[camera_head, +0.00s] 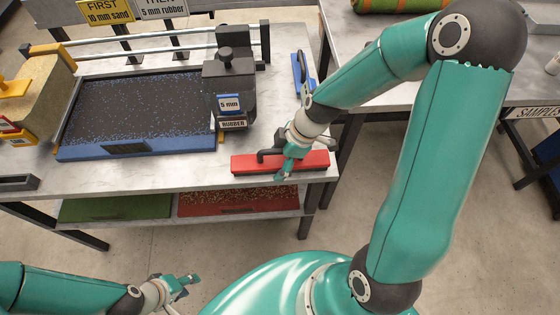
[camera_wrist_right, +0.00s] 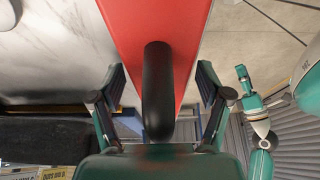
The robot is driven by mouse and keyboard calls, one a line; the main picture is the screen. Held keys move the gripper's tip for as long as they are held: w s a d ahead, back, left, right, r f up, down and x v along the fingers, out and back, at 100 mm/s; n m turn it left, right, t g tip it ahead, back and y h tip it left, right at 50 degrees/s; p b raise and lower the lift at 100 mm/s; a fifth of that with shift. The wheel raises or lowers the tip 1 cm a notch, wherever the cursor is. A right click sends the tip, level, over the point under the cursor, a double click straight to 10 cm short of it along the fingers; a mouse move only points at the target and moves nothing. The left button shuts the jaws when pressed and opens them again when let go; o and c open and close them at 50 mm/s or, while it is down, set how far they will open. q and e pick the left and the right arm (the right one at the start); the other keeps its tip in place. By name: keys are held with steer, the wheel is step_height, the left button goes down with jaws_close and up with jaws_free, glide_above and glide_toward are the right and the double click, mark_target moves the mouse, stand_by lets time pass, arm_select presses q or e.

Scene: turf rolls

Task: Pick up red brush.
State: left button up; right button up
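The red brush (camera_head: 312,161) lies along the front right edge of the worktable, and its black handle stands up on top. My right gripper (camera_head: 284,165) is over the brush at the handle. In the right wrist view the red body (camera_wrist_right: 157,22) runs away from me and the black handle (camera_wrist_right: 158,90) lies between the two fingers. The fingers stand apart with a visible gap on each side of the handle, so the gripper is open. My left gripper (camera_head: 190,284) is low in front of the table, open and empty.
A blue-framed tray (camera_head: 150,149) of dark granules sits on the worktable, with a black box marked 5 mm rubber (camera_head: 231,90) beside it. A blue tool (camera_head: 300,72) lies behind the brush. Green (camera_head: 115,208) and red (camera_head: 240,202) trays rest on the shelf below.

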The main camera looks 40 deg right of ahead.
steer(key=c, duration=1)
steer(key=shift+c, duration=0.2)
steer(key=shift+r, duration=0.1)
